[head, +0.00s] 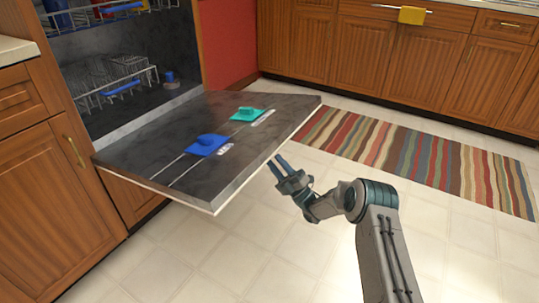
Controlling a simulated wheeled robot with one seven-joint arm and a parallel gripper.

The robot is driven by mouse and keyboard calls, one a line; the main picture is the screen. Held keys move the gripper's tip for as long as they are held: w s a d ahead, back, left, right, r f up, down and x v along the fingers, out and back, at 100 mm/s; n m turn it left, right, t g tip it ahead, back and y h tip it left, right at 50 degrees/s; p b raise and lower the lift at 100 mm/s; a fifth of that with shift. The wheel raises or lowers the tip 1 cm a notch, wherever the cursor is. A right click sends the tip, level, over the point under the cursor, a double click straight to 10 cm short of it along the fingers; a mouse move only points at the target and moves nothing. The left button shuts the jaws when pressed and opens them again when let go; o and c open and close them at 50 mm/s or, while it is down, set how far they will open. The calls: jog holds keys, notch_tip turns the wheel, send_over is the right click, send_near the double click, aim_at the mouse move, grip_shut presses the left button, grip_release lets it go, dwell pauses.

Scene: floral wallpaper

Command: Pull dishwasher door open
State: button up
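The dishwasher door (190,158) is swung down and lies about level, its dark inner face up. The dishwasher's inside (125,65) is open to view, with racks in it. My gripper (277,164) is just off the door's front right edge, its fingers pointing toward that edge. I cannot tell whether the fingertips touch the edge. The fingers look close together, but any gap between them is too small to judge. The gripper holds nothing that I can see.
A blue piece (206,144) and a teal piece (247,114) sit on the door's inner face. Wooden cabinets (40,180) stand left of the dishwasher, and more stand at the back. A striped rug (420,155) lies on the right. The tiled floor in front is clear.

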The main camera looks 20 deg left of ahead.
jog(key=p+v, duration=0.2)
jog(key=v, duration=0.7)
jog(key=shift+d+f, duration=0.15)
jog(key=shift+f, duration=0.2)
jog(key=shift+s, duration=0.1)
